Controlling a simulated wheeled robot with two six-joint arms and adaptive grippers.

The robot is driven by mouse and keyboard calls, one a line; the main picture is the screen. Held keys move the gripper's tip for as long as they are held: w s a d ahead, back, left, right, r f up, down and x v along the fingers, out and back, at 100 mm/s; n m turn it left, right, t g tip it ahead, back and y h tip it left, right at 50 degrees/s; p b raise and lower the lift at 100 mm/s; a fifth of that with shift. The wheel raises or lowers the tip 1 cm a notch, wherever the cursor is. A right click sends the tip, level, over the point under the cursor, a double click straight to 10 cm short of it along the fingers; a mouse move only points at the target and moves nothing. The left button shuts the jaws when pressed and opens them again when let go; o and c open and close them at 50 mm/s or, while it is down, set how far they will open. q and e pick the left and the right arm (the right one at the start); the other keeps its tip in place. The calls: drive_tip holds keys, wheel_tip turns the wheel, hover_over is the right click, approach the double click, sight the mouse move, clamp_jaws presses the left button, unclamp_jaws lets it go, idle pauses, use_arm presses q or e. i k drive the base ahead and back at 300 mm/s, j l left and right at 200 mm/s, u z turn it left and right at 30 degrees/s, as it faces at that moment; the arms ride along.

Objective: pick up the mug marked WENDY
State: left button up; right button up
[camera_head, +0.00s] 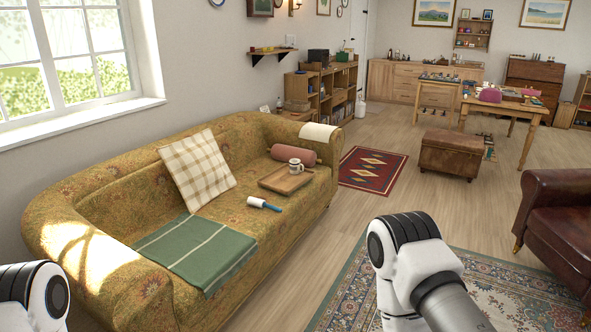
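A small white mug (295,166) with dark markings stands upright on the sofa seat, at the far edge of a wooden tray (268,181). The markings are too small to read, so I cannot tell whether it says WENDY. I cannot tell whether the mug is in the tray or just behind it. My two white arms show at the bottom left and bottom right, well short of the mug. Both grippers are out of view.
The yellow patterned sofa (110,185) holds a checked cushion (197,169), a green blanket (207,251), a blue-and-white roller (263,204) and a pinkish bolster (293,154). A leather ottoman (450,155) and armchair (562,205) stand right. Wooden floor (335,225) is clear beside the sofa.

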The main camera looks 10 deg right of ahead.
sight(294, 164)
drive_tip(key=i+l+z, duration=0.25)
drive_tip(key=i, duration=0.2)
drive_tip(key=i+l+z, duration=0.3)
drive_tip(key=i, duration=1)
drive_tip(key=i+z, duration=0.3)
drive_tip(key=i, duration=1.05)
drive_tip(key=i+l+u, duration=0.2)
drive_tip(key=i, duration=1.6)
drive_tip(key=j, duration=0.1)
